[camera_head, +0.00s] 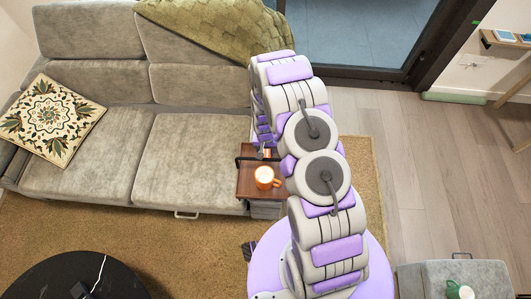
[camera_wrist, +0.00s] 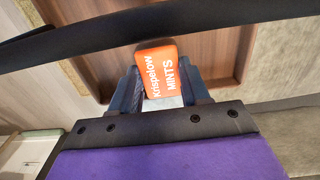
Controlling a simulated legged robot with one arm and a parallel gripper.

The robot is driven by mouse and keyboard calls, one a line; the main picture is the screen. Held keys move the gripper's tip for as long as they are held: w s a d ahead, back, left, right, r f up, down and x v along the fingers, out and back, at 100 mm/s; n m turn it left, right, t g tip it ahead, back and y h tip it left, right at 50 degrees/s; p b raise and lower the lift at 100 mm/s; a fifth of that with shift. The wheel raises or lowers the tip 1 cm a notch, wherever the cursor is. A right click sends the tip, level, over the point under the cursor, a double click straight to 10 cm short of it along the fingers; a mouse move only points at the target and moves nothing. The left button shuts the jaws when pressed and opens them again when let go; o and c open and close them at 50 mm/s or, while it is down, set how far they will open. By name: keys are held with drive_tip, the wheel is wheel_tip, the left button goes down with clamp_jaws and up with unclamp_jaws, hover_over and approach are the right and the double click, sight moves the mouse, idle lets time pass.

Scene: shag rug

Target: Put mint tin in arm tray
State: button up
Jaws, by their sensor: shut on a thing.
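The mint tin is a small orange box with white lettering (camera_wrist: 158,66), held between the two dark fingers of my gripper (camera_wrist: 163,92) in the wrist view. The brown wooden arm tray (camera_wrist: 219,40) with raised edges lies behind the tin there; I cannot tell whether the tin touches it. In the head view, the arm tray (camera_head: 247,184) is at the right end of the grey sofa, with my arm reaching over its far right side. My gripper is mostly hidden by my arm in that view.
A dark curved bar (camera_wrist: 120,35) crosses the wrist view above the tin. The sofa (camera_head: 103,150) holds a patterned cushion (camera_head: 52,119) and a green blanket (camera_head: 215,28). A black round table (camera_head: 70,275) is lower left; a grey ottoman (camera_head: 490,275) with a mug is lower right. The wood floor at right is clear.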

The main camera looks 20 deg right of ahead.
drive_tip(key=shift+w+f, duration=0.1)
drive_tip(key=shift+f, duration=0.95)
drive_tip(key=shift+f, duration=0.15)
drive_tip(key=o, duration=1)
drive_tip(key=shift+o, duration=0.2)
